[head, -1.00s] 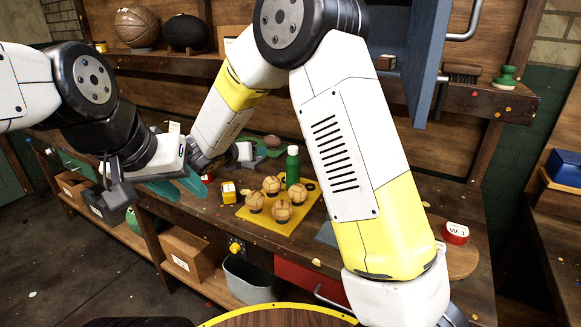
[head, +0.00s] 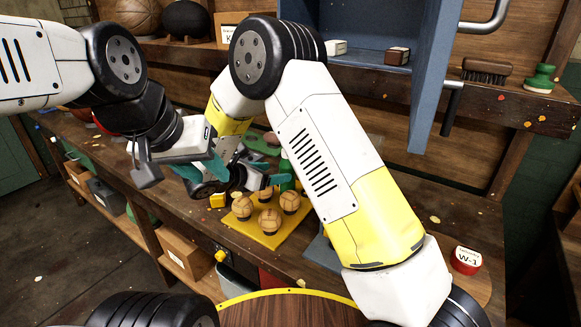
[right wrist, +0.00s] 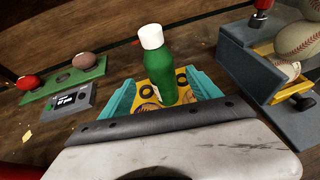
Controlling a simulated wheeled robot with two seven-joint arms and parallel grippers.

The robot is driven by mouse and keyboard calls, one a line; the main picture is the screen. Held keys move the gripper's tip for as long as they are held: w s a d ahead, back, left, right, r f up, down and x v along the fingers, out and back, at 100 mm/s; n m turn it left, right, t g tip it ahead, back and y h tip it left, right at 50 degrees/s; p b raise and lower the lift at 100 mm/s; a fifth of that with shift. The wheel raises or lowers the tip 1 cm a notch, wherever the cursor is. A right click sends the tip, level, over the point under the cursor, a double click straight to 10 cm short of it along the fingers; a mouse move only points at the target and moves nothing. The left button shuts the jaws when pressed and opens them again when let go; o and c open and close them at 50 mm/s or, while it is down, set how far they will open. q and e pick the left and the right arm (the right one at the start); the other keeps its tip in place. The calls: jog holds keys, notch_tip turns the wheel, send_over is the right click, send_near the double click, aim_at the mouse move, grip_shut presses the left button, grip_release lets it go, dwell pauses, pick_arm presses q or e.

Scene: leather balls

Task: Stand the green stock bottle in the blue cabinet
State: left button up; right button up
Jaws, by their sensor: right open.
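The green stock bottle (right wrist: 160,72) with a white cap stands upright at the yellow board in the right wrist view. In the head view only a strip of it (head: 286,170) shows behind my right arm and gripper. My right gripper (head: 272,181) is open, its teal fingers spread either side of the bottle in the wrist view (right wrist: 165,90); I cannot tell whether they touch it. My left gripper (head: 203,169) hangs over the bench further left, fingers apart and empty. The blue cabinet (head: 365,68) is above the bench, its door (head: 436,75) open; my right arm hides part of it.
The yellow board (head: 270,238) holds several tan balls in front of the bottle. A brush (head: 487,70) and green stamp (head: 541,78) sit on the shelf right. A grey ball rack (right wrist: 262,72) stands right of the bottle.

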aim_at(281, 170)
jog(key=x, duration=0.6)
jog(key=shift+w+d, duration=0.25)
jog(key=shift+w, duration=0.05)
jog(key=shift+r, duration=0.1)
grip_shut()
